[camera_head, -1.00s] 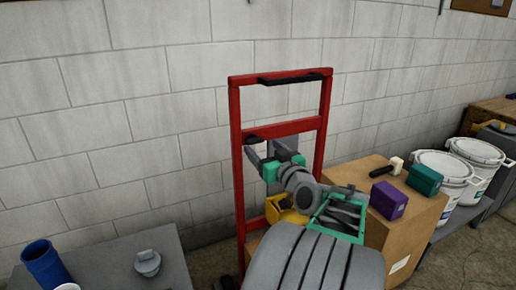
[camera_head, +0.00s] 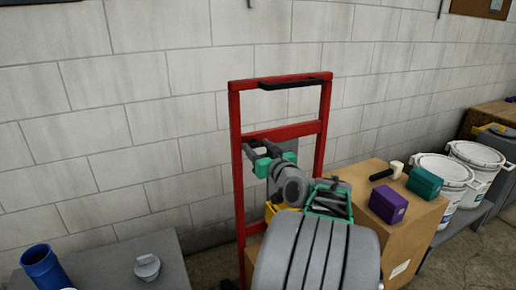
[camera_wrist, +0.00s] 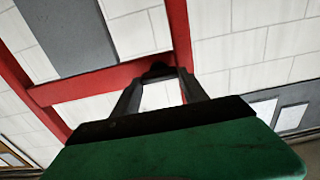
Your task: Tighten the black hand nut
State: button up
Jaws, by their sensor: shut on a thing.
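The black hand nut (camera_wrist: 158,70) is a small dark knob on the red upright frame, where a crossbar meets a post in the wrist view. My gripper (camera_wrist: 160,76) is shut on it, with one dark finger on each side. In the head view my gripper (camera_head: 250,148) reaches the left end of the frame's middle crossbar (camera_head: 290,132). There the fingers and wrist hide the nut. Whether the nut sits flush against the bar cannot be told.
A cardboard box (camera_head: 415,225) at right carries a purple box (camera_head: 388,202), a teal box (camera_head: 424,182) and a mallet-like tool (camera_head: 387,171). White buckets (camera_head: 440,172) stand beyond. A grey table (camera_head: 115,262) is at lower left.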

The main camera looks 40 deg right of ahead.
jog(key=c, duration=0.5)
jog(key=shift+m, duration=0.4)
jog(key=m+p, duration=0.1)
jog(key=m, duration=0.2)
jog(key=shift+m, duration=0.3)
jog(key=m+p, duration=0.1)
jog(key=m, duration=0.2)
jog(key=shift+d+r+m, duration=0.1)
jog(key=shift+m, duration=0.2)
jog(key=m+p, duration=0.4)
jog(key=m, duration=0.2)
jog(key=shift+p, duration=0.4)
jog(key=shift+d+f+m+p, duration=0.1)
jog(key=shift+f+m+p, duration=0.1)
jog(key=shift+m+p, duration=1.55)
jog(key=shift+f+m+b, duration=0.1)
jog(key=shift+m+b, duration=0.2)
jog(key=shift+m, duration=0.15)
